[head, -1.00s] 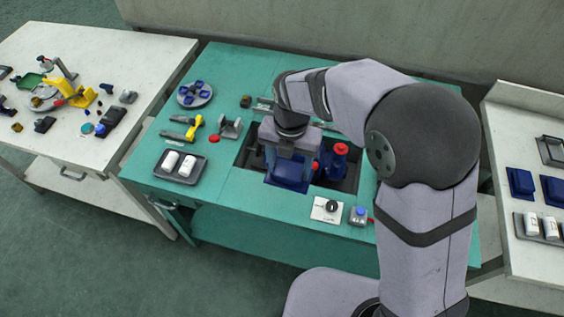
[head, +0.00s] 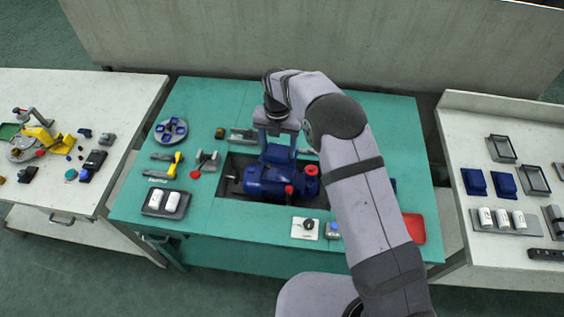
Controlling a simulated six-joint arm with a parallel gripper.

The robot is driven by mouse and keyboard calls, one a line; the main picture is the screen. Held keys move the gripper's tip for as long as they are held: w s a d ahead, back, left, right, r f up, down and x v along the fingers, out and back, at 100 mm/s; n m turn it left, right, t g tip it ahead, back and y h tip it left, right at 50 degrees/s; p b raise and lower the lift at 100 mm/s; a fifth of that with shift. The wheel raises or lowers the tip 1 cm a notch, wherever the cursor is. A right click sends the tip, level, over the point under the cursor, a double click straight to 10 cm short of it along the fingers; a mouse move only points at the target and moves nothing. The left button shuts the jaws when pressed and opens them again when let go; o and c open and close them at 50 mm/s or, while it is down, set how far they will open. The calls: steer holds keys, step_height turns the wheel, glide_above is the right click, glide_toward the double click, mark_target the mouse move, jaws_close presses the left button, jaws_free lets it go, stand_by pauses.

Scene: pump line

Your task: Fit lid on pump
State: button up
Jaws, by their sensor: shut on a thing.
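The blue pump (head: 262,185) lies in a dark recess in the green bench, with red parts at its right end. My gripper (head: 277,146) points down, its fingers shut on a blue lid (head: 277,155). The lid appears just above or at the upper edge of the pump body. Whether the two touch cannot be told from this view. The gripper's fingers hide parts of the lid's sides.
The green bench also bears a round plate with blue parts (head: 171,130), yellow-handled tools (head: 175,166), a tray of white cylinders (head: 166,202) and a white knob plate (head: 305,228). White tables flank it.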

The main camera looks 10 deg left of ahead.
mark_target(278, 156)
steer(key=shift+w+a+r+n, duration=0.3)
steer(key=shift+w+r, duration=0.15)
steer(key=shift+r, duration=0.15)
steer(key=shift+s+d+n, duration=0.15)
steer(key=shift+s+n, duration=0.05)
steer(key=shift+n, duration=0.2)
steer(key=shift+f, duration=0.2)
steer(key=shift+f+b, duration=2.1)
steer(key=shift+f, duration=1)
steer(key=shift+f+b, duration=1.15)
steer(key=shift+f, duration=0.65)
steer(key=o, duration=1.1)
steer(key=shift+r, duration=0.15)
steer(key=shift+r+p, duration=2)
steer(key=shift+r, duration=0.9)
